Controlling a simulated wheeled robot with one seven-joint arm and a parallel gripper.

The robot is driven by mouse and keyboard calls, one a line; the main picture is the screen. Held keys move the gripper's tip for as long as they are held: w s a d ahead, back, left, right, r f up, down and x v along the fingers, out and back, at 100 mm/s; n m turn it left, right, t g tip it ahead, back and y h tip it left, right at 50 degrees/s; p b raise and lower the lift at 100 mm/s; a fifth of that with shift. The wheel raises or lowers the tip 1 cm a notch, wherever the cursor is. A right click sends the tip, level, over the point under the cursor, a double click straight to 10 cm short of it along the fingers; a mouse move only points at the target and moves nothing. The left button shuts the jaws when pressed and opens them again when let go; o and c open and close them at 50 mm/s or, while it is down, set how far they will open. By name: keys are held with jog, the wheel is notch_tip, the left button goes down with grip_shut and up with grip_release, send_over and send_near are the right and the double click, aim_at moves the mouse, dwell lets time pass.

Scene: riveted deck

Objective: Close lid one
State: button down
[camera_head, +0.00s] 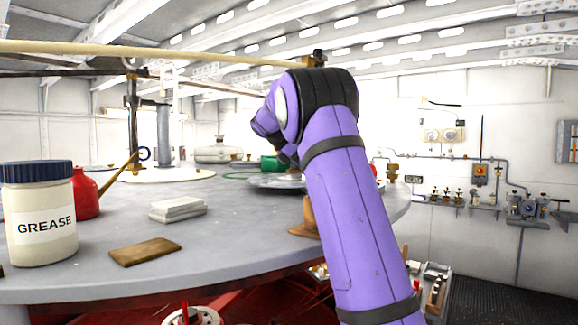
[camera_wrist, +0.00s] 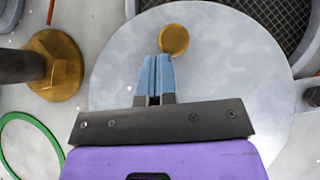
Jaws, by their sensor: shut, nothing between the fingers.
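A round grey metal lid (camera_wrist: 225,75) with a brass knob (camera_wrist: 174,40) fills the middle of the wrist view. In the head view a flat grey disc (camera_head: 262,182), apparently the same lid, lies on the round table, partly behind my arm. My gripper (camera_wrist: 159,60) is shut and empty over the lid. Its blue fingertips show just short of the knob in the wrist view; I cannot tell whether they touch it. In the head view my purple arm hides the gripper. I cannot tell from the frames whether the lid is fully down.
A brass hex fitting with a dark post (camera_wrist: 55,65) and a green ring (camera_wrist: 30,140) lie left of the lid. Dark mesh (camera_wrist: 258,22) shows beyond it. A grease jar (camera_head: 40,222), red can (camera_head: 86,195), white stack (camera_head: 178,210) and brown block (camera_head: 145,251) stand on the table (camera_head: 225,235).

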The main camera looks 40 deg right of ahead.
jog(key=s+d+m+g, duration=0.1)
jog(key=s+d, duration=0.1)
jog(key=s+d+m+y, duration=0.1)
jog(key=s+d, duration=0.2)
jog(key=shift+s+m+g, duration=0.15)
jog(key=shift+m+g, duration=0.15)
jog(key=shift+g, duration=0.1)
jog(key=s+m, duration=0.1)
jog(key=s, duration=0.2)
jog(key=s+d+m+g+y, duration=0.1)
jog(key=s, duration=0.1)
jog(key=s+d+m, duration=0.1)
jog(key=s, duration=0.2)
jog(key=shift+s+d+g+y, duration=0.1)
jog(key=shift+s+g+y, duration=0.2)
jog(key=shift+g+y, duration=0.1)
jog(key=shift+s, duration=1.25)
jog(key=v, duration=1)
jog(key=shift+w+a+r, duration=0.15)
jog(key=shift+a+r, duration=0.1)
